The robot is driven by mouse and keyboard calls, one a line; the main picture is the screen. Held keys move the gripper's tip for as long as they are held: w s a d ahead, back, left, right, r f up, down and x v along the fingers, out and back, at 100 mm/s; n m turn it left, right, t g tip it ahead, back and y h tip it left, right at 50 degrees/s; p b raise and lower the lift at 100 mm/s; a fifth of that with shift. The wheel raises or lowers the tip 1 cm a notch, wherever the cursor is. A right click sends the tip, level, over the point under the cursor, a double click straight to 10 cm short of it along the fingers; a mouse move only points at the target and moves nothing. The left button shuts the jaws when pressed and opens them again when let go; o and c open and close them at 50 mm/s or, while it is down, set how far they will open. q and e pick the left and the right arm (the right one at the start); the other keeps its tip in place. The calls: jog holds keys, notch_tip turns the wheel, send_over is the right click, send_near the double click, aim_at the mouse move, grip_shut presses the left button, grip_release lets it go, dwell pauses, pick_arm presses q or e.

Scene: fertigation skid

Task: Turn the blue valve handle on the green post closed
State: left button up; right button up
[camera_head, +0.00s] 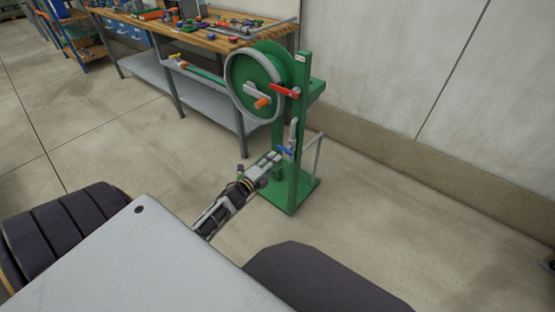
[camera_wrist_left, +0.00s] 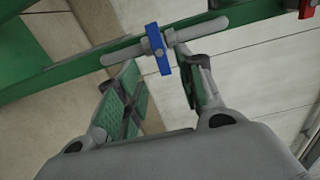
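The blue valve handle (camera_head: 285,151) sits low on the green post (camera_head: 303,125), on a thin grey pipe. In the left wrist view the blue handle (camera_wrist_left: 158,50) is a short bar, crossing the grey pipe (camera_wrist_left: 205,30) at a steep angle. My left gripper (camera_head: 276,158) reaches in from the left, right by the handle. In the left wrist view my left gripper (camera_wrist_left: 158,75) is open, with a green-padded finger on each side. The handle shows between and just beyond the fingertips; I cannot tell if they touch it. My right gripper is not in view.
Above on the post are a red handle (camera_head: 285,90) and a green hose reel (camera_head: 253,80) with an orange grip. A workbench (camera_head: 200,35) with loose parts stands behind. A wall (camera_head: 410,70) rises at the right. The floor in front is clear.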

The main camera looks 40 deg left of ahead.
pick_arm(q)
jog(key=shift+s+a, duration=0.1)
jog(key=shift+s, duration=1.75)
